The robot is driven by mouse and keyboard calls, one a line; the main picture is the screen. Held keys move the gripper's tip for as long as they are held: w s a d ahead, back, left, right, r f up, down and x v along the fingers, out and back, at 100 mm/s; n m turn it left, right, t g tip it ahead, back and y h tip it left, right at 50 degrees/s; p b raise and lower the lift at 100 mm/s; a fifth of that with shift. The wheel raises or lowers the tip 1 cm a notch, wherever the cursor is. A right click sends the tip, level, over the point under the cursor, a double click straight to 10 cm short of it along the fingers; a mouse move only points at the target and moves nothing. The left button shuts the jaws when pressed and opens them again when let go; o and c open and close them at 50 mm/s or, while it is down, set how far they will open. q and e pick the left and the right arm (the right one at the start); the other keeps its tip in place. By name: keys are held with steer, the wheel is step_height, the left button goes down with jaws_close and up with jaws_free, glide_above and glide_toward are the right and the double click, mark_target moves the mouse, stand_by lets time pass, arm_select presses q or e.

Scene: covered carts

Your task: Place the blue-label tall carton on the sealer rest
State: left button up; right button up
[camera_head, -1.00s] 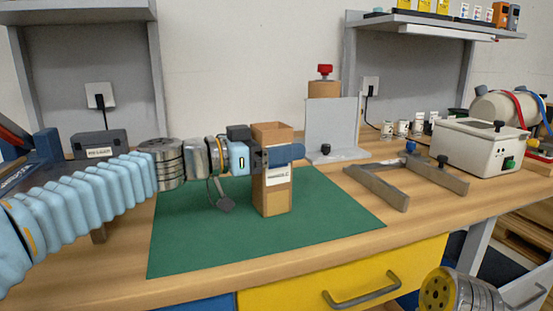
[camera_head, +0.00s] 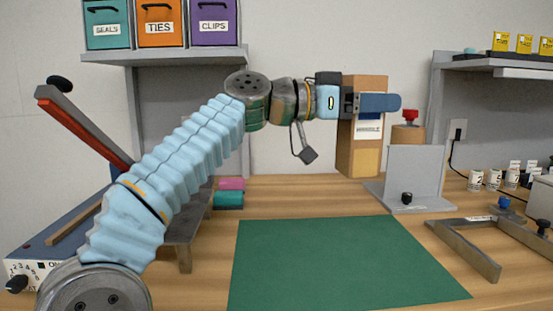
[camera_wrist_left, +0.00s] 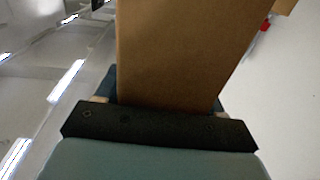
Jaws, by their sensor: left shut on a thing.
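The tall brown carton (camera_head: 364,86) is upright in the head view, raised above the bench behind the green mat. The carton also fills the middle of the left wrist view (camera_wrist_left: 185,50), between the jaws. The sealer (camera_head: 60,232), with a raised red arm, stands at the left. A grey metal rest (camera_head: 182,238) beside it is partly hidden by my left arm. My right gripper is out of view.
The green mat (camera_head: 335,262) is bare. A grey upright plate (camera_head: 415,172) stands right of the carton, with a red-knobbed block (camera_head: 408,137) behind it. A metal frame (camera_head: 470,245) lies at the right. Pink and teal items (camera_head: 230,190) sit behind the rest.

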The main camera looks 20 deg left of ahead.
arm_select(q)
steer(key=s+a+r+n+t+y+b, duration=0.1)
steer(key=s+a+n+t+y, duration=0.15)
steer(key=a, duration=0.75)
steer(key=s+a+r+n+t+y+b, duration=0.1)
steer(key=a+n+t, duration=0.15)
steer(key=a, duration=0.65)
steer(key=s+a+n+t+y+b, duration=0.25)
steer(key=s+a+t+y, duration=0.2)
steer(key=s+a, duration=0.55)
steer(key=w+a+f, duration=0.9)
steer(key=w+f, duration=0.2)
steer(key=f, duration=0.1)
steer(key=shift+w+a+f+g, duration=0.15)
steer(key=shift+w+f+g, duration=0.15)
steer(key=shift+w+g, duration=0.15)
